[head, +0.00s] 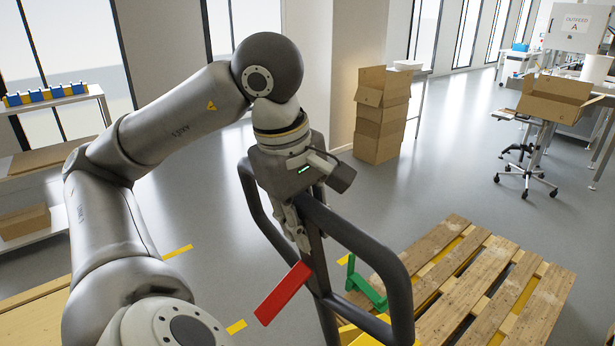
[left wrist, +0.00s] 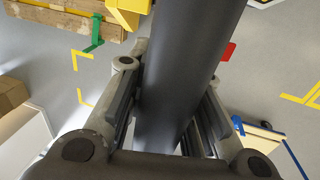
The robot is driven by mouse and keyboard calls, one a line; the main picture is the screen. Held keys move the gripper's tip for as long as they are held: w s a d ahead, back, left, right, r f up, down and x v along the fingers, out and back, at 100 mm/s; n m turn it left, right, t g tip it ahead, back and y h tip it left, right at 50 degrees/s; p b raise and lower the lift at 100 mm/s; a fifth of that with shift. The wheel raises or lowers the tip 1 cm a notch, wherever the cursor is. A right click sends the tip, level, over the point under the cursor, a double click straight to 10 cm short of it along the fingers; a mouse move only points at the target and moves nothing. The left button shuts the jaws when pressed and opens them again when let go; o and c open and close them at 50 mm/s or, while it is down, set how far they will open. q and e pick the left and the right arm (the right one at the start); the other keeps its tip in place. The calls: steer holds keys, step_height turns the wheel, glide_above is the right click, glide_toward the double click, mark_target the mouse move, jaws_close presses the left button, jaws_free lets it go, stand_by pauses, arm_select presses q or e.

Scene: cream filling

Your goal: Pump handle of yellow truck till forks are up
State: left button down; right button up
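The yellow truck's dark grey handle (head: 400,290) is a loop with a central bar, standing tilted at the lower middle of the head view. My left gripper (head: 300,232) is at the central bar, inside the loop. In the left wrist view the dark bar (left wrist: 185,70) runs between the two fingers (left wrist: 168,118), which lie close along both its sides. Yellow truck parts (head: 365,338) show low by the handle and between the slats of a wooden pallet (head: 490,280). Fork height is hard to tell. My right gripper is not in view.
A red flat piece (head: 283,293) and a green bracket (head: 366,288) are beside the handle. Stacked cardboard boxes (head: 380,115) stand by the pillar. A shelf (head: 55,105) is at left. The grey floor (head: 440,180) beyond the pallet is clear.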

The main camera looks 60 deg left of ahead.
arm_select(q)
steer(key=c, duration=1.2)
jaws_free()
steer(key=shift+s, duration=0.1)
steer(key=shift+v, duration=3.65)
steer(key=shift+r, duration=0.1)
